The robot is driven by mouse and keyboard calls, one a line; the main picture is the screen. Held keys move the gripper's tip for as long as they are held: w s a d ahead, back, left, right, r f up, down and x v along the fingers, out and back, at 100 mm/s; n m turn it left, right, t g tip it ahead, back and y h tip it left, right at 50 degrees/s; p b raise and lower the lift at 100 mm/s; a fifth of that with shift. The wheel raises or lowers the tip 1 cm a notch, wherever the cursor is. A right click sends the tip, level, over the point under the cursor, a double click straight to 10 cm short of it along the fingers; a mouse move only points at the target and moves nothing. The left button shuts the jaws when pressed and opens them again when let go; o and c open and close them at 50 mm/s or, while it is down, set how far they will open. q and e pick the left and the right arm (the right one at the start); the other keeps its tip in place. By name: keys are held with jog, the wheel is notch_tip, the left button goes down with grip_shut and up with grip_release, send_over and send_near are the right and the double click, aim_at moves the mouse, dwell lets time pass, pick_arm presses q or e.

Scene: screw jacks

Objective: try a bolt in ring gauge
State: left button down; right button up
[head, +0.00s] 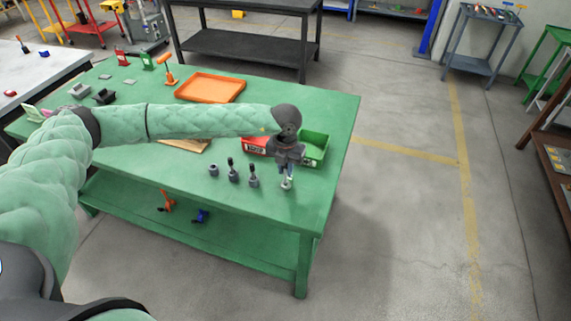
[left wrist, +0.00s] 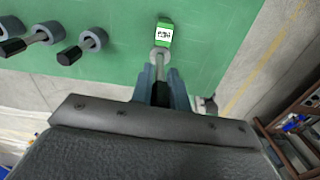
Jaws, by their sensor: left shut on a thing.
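My left gripper (head: 288,170) is shut on a bolt (left wrist: 160,72) over the right front part of the green table. The bolt points down from the jaws, and its dark upper end is between the fingers (left wrist: 160,92). A small grey ring gauge (left wrist: 160,55) with a green tagged piece (left wrist: 165,36) is at the bolt's lower end. It shows small and pale in the head view (head: 287,184). I cannot tell whether the tip is inside the ring or only above it. My right gripper is not in view.
A red bin (head: 253,146) and a green bin (head: 322,150) stand just behind. An orange tray (head: 210,88) lies farther back.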

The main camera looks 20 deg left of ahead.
aim_at(285, 182)
pick_arm(q)
jog(key=shift+f, duration=0.15)
jog(key=shift+b, duration=0.4)
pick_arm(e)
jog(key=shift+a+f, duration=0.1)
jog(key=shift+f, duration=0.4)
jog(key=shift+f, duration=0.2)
pick_arm(q)
jog(key=shift+b, duration=0.45)
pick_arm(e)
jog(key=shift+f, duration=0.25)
pick_arm(q)
jog(key=shift+s, duration=0.1)
